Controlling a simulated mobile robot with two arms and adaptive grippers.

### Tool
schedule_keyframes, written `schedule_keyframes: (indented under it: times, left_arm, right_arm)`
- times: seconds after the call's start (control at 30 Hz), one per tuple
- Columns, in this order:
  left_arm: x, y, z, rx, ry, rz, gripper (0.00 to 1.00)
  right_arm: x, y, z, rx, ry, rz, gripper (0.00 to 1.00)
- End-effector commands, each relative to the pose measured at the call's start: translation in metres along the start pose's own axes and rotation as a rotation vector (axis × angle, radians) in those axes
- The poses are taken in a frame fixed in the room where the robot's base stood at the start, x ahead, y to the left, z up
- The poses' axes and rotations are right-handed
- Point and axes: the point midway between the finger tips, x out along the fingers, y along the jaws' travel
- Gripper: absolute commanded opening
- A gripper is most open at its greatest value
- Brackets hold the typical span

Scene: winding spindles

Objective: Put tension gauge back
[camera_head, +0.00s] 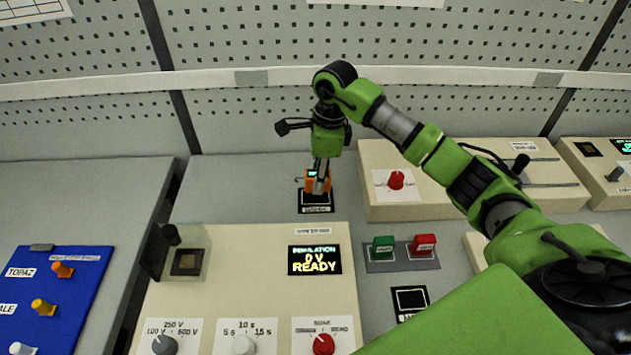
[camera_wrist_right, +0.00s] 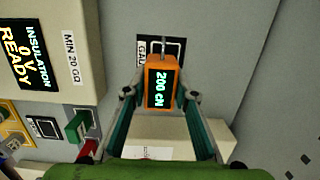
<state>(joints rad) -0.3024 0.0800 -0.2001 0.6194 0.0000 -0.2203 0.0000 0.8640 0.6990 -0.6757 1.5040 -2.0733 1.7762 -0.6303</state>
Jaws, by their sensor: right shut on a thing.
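The tension gauge (camera_wrist_right: 161,85) is a small orange device with a dark display reading "200 CN" and a thin metal hook at its far end. My right gripper (camera_wrist_right: 160,97) is shut on it, one finger on each side. In the head view the orange gauge (camera_head: 312,181) shows below my right gripper (camera_head: 321,178), over a black-framed marked spot (camera_head: 316,203) on the bench. In the wrist view that marked spot (camera_wrist_right: 179,47) lies behind the gauge, its label partly hidden. I cannot tell whether the gauge touches the bench. My left gripper is not in view.
An insulation tester (camera_head: 255,270) with a "0 V READY" display stands in front. A cream box with a red knob (camera_head: 396,180) is to the right. Green (camera_head: 383,247) and red (camera_head: 424,244) switches sit nearby. A blue board (camera_head: 58,290) is at left. A perforated wall stands behind.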

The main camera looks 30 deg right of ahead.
Motion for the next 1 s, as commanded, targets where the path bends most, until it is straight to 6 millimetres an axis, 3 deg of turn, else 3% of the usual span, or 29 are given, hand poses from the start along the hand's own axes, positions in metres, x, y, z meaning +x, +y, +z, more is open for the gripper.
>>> schedule_keyframes:
  times: [0.27,0.43,0.8,0.83,0.87,1.0]
  left_arm:
    - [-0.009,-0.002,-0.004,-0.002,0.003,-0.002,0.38]
    - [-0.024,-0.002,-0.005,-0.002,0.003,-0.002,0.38]
    - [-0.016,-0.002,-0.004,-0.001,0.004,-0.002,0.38]
    - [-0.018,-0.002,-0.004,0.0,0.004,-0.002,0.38]
    - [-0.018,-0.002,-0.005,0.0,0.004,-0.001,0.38]
    - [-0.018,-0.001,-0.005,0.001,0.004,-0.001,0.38]
  right_arm:
    - [0.015,-0.008,0.004,0.0,0.001,0.003,0.0]
    - [0.038,-0.007,0.001,0.001,0.0,0.003,0.0]
    - [0.047,-0.009,0.0,0.0,-0.001,-0.002,0.0]
    - [0.046,-0.009,0.0,0.0,0.0,-0.002,0.31]
    - [0.046,-0.009,0.0,0.0,0.0,-0.001,0.39]
    - [0.046,-0.009,0.0,0.0,0.0,-0.001,0.43]
